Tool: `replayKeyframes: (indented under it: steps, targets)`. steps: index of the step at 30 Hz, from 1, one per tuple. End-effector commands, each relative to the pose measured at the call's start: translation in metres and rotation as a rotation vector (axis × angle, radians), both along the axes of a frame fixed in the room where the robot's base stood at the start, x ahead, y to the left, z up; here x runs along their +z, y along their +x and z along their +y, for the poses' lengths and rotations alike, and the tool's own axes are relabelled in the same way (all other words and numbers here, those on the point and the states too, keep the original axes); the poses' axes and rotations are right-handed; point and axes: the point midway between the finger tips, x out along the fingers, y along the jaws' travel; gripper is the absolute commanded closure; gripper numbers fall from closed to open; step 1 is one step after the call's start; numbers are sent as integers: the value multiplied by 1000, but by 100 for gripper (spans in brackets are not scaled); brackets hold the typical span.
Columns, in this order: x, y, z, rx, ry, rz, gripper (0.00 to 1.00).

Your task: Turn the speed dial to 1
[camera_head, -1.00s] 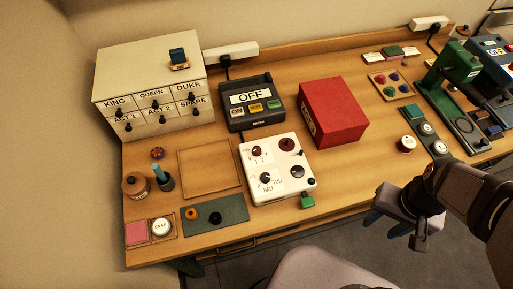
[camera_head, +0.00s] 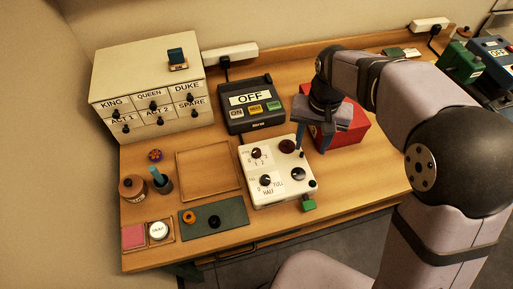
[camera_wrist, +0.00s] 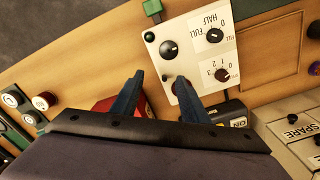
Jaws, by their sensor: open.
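The white control panel (camera_head: 277,190) lies on the table, with several dark knobs. Its upper left dial (camera_head: 256,153), with small numbers beside it, looks like the speed dial. In the wrist view this dial (camera_wrist: 222,74) sits by the marks 0, 1, 2 and 3, right of my fingers. Its pointer is too small to read. A second dial (camera_head: 265,180) has FULL and HALF marks. My gripper (camera_head: 313,140) is open and empty above the panel's upper right corner, apart from the speed dial. In the wrist view its fingertips (camera_wrist: 160,79) are by the panel's edge.
A red box (camera_head: 350,132) stands right of the panel, partly behind my gripper. A dark box marked OFF (camera_head: 250,115) is behind the panel. A green block (camera_head: 309,204) is at the panel's front right corner. A wooden tray (camera_head: 208,170) lies to the left.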

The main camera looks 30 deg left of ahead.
Motion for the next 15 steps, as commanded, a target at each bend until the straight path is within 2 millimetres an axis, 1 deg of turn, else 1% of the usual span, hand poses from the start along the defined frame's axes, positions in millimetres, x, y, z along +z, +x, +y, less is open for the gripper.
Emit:
replayKeyframes:
  steps: [1,3,6,9,10,12,15]
  targets:
    - [-4,-3,30,34,0,0,59]
    - [-5,-9,63,60,0,0,59]
    - [-6,-20,100,91,-1,0,59]
    - [-7,-29,124,111,1,-1,59]
    - [-7,-31,129,115,1,-1,59]
    - [-7,-35,138,120,1,-1,59]
    - [-7,-37,142,123,1,-1,59]
